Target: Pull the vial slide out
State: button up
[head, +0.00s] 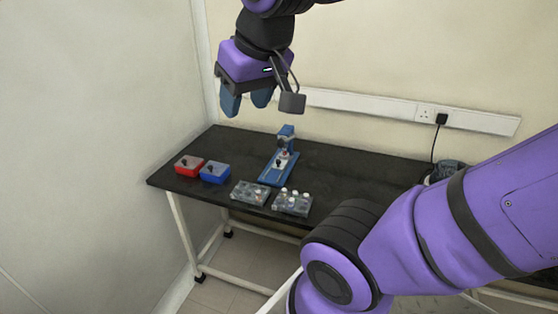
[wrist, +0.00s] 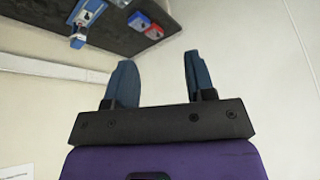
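A blue device with a long base and an upright post (head: 282,157) stands on the middle of the dark table; a small pale piece with a dark knob sits on its base, which may be the vial slide (head: 281,162). The device also shows at the top left of the wrist view (wrist: 84,14). My gripper (head: 245,103) is high above the table, up and left of the device in the head view. Its two blue fingers (wrist: 158,75) are apart with nothing between them.
A red box (head: 189,165) and a blue box (head: 215,173) stand left on the table (head: 345,165). Two grey racks, one on the left (head: 250,193) and one with white-capped vials (head: 292,203), stand at the front edge. A dark coiled object (head: 447,170) lies at the right. A wall stands close on the left.

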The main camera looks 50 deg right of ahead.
jog(key=w+d+f+m+g+h, duration=0.1)
jog(key=w+d+f+m, duration=0.3)
jog(key=w, duration=0.4)
jog(key=w+d+f+m+g, duration=0.1)
jog(key=w+d+m, duration=0.3)
jog(key=w+d, duration=0.35)
jog(key=w+d+f+m+g+h, duration=0.1)
jog(key=w+d+f+m, duration=0.3)
jog(key=w, duration=0.5)
jog(key=m+g+h, duration=0.2)
jog(key=m+g, duration=0.2)
jog(key=m, duration=0.5)
send_over(278, 160)
jog(key=w+a, duration=0.1)
jog(key=a, duration=0.3)
notch_tip(278, 160, down, 29)
jog(key=x, duration=0.9)
jog(key=shift+w+d+f, duration=0.2)
jog(key=shift+w, duration=0.05)
grip_shut()
